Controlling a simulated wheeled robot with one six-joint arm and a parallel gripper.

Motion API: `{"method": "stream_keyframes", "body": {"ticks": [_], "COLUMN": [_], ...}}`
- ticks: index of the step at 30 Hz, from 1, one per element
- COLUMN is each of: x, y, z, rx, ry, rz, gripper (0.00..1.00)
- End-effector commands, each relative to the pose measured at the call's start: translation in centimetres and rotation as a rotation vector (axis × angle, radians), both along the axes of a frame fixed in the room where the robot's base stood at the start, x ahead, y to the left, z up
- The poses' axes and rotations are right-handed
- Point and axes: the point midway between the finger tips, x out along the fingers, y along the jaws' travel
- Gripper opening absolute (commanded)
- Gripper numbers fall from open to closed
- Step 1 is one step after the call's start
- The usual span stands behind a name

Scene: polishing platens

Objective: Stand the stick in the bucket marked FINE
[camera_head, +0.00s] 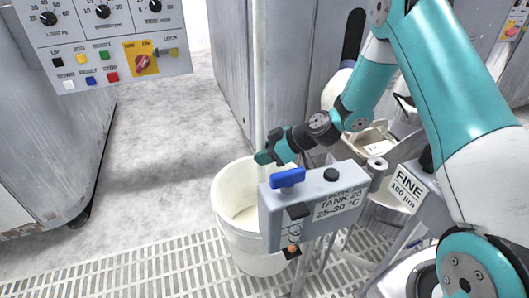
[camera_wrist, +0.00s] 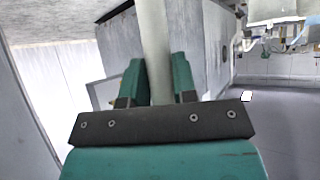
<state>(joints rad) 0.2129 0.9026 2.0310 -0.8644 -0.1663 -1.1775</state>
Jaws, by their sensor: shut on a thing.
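My gripper (camera_head: 266,157) is shut on the pale, upright stick (camera_head: 260,70), above the white bucket (camera_head: 228,228) in the head view. In the wrist view, the stick (camera_wrist: 154,45) stands between the two green fingers of my gripper (camera_wrist: 158,82). The stick's top runs out of both views, and I cannot make out its lower end. The white bucket is open at the top and partly hidden by a grey box; no marking shows on it. A FINE 100 µm label (camera_head: 408,188) is at the right, and I cannot tell which vessel it belongs to.
The grey TANK 20 box (camera_head: 325,207) with a blue lever (camera_head: 288,177) stands right in front of the bucket. A control panel (camera_head: 105,45) is at the upper left. Grey cabinets (camera_head: 232,60) rise behind. The floor (camera_head: 160,140) left of the bucket is clear.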

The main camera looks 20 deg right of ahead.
Motion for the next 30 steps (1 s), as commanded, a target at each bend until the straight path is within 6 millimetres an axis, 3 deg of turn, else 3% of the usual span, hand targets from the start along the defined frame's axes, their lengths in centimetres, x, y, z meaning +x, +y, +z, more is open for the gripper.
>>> {"method": "stream_keyframes", "body": {"ticks": [15, 30], "x": [0.0, 0.0], "y": [0.0, 0.0], "z": [-4.4, -5.2], "rx": [0.001, 0.000], "ry": [-0.001, -0.001], "rz": [0.000, 0.001], "gripper": [0.00, 0.00]}}
